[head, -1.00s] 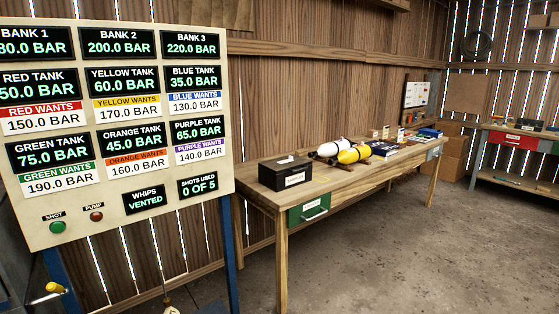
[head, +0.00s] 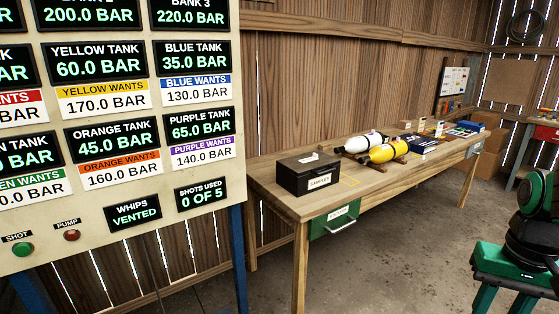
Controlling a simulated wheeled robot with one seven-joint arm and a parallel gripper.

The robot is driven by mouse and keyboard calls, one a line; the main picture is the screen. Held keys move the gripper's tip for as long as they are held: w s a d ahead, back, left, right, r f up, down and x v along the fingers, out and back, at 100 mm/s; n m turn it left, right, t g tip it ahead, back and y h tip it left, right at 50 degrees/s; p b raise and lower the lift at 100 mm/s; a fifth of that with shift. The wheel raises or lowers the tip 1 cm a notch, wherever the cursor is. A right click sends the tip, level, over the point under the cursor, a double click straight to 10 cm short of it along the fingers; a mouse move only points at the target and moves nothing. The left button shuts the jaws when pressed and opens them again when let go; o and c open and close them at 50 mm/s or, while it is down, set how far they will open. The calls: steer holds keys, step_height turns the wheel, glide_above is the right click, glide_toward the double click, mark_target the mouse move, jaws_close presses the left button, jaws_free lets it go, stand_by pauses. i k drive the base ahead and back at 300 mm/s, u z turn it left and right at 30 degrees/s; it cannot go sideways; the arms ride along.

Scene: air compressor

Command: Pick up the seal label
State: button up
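A small white paper piece (head: 309,158) lies on the lid of a black box marked SAMPLES (head: 309,176), at the near left of the wooden bench. It may be the seal label, but it is too small to read. My gripper (head: 503,302), green and black, hangs at the lower right edge, in front of the bench and well apart from the box. Its two fingers point down and stand apart, with nothing seen between them. Their tips are cut off by the picture's bottom edge.
The bench (head: 272,200) has a green drawer (head: 334,218) in front. A gauge board (head: 120,190) stands close at left. The floor before the bench is clear.

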mark_target(316, 156)
steer(key=z, duration=0.35)
steer(key=i, duration=0.7)
steer(key=z, duration=0.35)
steer(key=i, duration=1.4)
steer(key=u, duration=0.5)
